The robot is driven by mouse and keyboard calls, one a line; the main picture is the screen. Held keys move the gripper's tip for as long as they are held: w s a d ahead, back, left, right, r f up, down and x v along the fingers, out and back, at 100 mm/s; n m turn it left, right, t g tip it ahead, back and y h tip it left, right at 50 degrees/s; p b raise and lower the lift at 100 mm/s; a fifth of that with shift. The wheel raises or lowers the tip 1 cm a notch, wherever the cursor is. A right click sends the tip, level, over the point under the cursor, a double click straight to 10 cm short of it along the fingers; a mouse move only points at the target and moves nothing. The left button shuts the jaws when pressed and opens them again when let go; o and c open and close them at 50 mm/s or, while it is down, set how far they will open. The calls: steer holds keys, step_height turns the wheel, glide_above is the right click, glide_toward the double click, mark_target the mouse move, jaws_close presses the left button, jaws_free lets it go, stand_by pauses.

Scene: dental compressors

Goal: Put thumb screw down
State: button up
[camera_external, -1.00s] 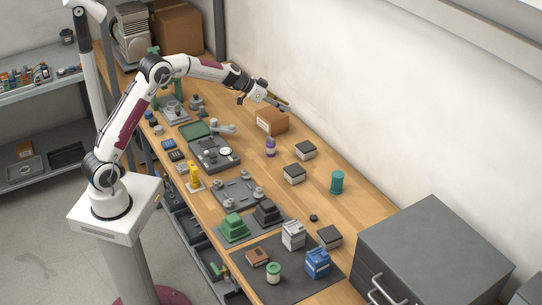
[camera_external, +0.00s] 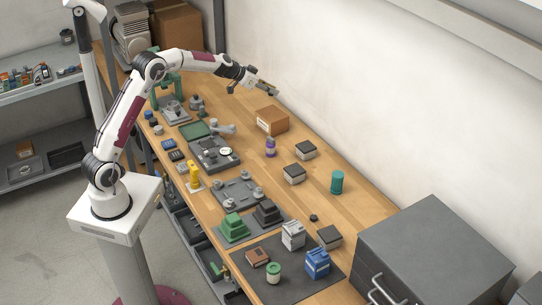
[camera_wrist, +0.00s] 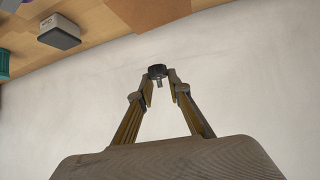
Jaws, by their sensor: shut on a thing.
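The thumb screw (camera_wrist: 157,73) is a small dark knob with a short stem, seen in the wrist view between the fingertips. My gripper (camera_wrist: 159,86) is shut on it and holds it in the air, with the pale wall behind. In the external view my gripper (camera_external: 268,87) is above the far part of the workbench (camera_external: 330,220), near the wall. The thumb screw is too small to make out there.
A cardboard box (camera_external: 272,120) stands on the bench near my gripper. A purple-capped bottle (camera_external: 270,148), dark-topped boxes (camera_external: 305,150) and a teal cylinder (camera_external: 337,182) stand nearer. Grey fixtures (camera_external: 214,154) line the left side. Bare wood lies along the wall side.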

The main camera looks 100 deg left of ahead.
steer(key=shift+f, duration=2.95)
steer(key=shift+f, duration=0.1)
steer(key=shift+f, duration=1.95)
steer(key=shift+f, duration=0.2)
steer(key=o, duration=0.7)
steer(key=shift+o, duration=0.2)
steer(key=shift+r, duration=0.15)
